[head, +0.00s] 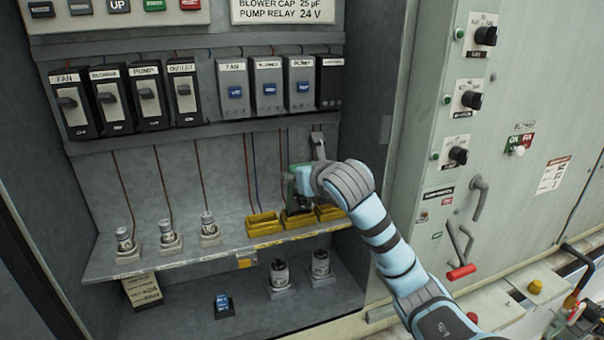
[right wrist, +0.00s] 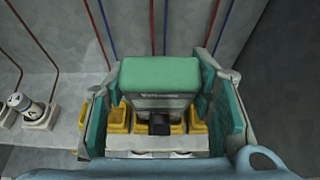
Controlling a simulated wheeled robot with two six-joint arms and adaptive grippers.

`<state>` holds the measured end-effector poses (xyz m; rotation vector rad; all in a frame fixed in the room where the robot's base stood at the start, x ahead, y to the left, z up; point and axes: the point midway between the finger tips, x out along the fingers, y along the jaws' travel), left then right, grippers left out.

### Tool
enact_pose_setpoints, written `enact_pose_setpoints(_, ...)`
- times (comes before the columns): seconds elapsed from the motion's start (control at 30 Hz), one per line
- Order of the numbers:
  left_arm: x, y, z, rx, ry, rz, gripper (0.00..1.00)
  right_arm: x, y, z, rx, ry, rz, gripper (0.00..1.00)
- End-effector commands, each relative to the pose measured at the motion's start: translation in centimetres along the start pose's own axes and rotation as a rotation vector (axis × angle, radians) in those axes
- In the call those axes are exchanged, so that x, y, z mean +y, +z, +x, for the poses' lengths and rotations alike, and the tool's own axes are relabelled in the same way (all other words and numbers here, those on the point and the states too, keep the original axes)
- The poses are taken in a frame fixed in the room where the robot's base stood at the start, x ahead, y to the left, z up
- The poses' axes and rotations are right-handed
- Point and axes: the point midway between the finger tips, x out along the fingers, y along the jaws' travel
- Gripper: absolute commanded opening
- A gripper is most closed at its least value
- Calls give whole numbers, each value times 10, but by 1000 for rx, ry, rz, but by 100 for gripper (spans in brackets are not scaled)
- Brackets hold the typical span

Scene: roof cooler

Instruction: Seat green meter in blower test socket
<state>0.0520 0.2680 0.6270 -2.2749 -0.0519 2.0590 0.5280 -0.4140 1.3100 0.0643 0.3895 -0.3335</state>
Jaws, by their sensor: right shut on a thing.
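My right gripper (head: 296,187) is shut on the green meter (right wrist: 160,78), a block with a green top and a grey body. In the right wrist view the meter stands between the two teal-padded fingers (right wrist: 158,110). In the head view gripper and meter are at the middle yellow socket (head: 298,222) of a row on the shelf. The meter's lower end is hidden, so I cannot tell whether it is in the socket or just above it. Which socket is the blower test socket cannot be read. My left gripper is not in view.
Yellow sockets stand on the left (head: 264,225) and right (head: 331,212) of the middle one. Several small cylinders on bases (head: 210,230) stand farther left on the shelf (head: 150,265). Wires hang behind. The cabinet's right side wall is close to the gripper.

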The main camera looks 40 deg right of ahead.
Motion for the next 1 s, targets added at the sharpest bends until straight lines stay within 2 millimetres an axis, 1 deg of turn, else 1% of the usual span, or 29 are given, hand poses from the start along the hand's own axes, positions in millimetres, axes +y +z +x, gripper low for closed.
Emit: enact_pose_setpoints(1.0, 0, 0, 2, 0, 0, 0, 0, 0, -11, 4, -2, 0, 0, 0)
